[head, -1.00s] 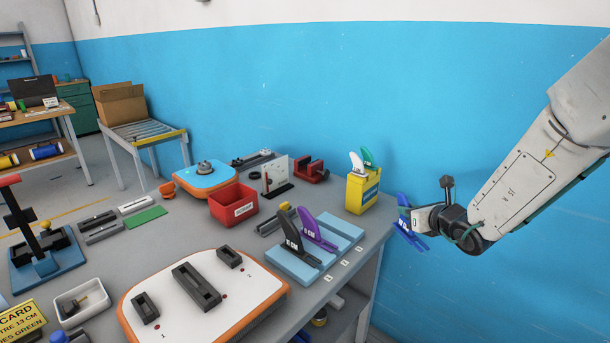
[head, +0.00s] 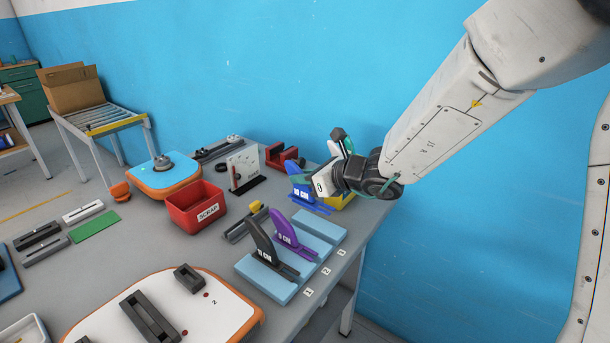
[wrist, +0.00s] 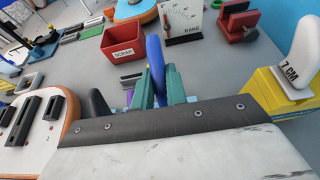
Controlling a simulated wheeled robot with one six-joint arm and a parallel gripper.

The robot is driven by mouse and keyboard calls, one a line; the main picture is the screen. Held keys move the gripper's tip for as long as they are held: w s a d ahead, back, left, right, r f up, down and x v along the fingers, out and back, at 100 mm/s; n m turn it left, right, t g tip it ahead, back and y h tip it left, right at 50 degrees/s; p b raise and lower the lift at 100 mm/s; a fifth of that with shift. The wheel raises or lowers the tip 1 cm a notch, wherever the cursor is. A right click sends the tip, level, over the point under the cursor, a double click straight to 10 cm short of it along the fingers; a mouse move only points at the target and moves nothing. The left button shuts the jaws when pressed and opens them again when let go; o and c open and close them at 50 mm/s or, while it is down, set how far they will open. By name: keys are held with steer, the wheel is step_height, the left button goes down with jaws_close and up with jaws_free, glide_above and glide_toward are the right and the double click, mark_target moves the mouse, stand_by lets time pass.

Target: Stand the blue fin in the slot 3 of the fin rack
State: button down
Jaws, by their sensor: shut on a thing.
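My gripper (head: 308,186) is shut on the blue fin (head: 301,193), which carries a white label. It holds the fin in the air near the back right of the bench, in front of the yellow bin. In the wrist view the blue fin (wrist: 154,66) stands between the green fingers (wrist: 158,90). The light blue fin rack (head: 268,284) lies at the bench's right edge. A black fin (head: 263,243) stands in slot 1 and a purple fin (head: 286,231) in slot 2. Slot 3, at the far right end, looks empty.
A red scrap box (head: 196,208) stands left of the rack. The yellow bin (wrist: 285,95) holds a white fin (wrist: 301,52). A white board with an orange rim (head: 215,305) lies at the front. A red clamp (head: 281,156) is at the back.

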mark_target(329, 208)
steer(key=shift+d+f, duration=0.1)
steer(key=shift+f, duration=2.8)
steer(key=shift+f, duration=1.5)
steer(key=c, duration=1.3)
jaws_free()
steer(key=shift+s, duration=0.1)
steer(key=v, duration=0.7)
steer(key=shift+s+d+r, duration=0.15)
steer(key=shift+s+d, duration=0.05)
steer(key=shift+d, duration=0.1)
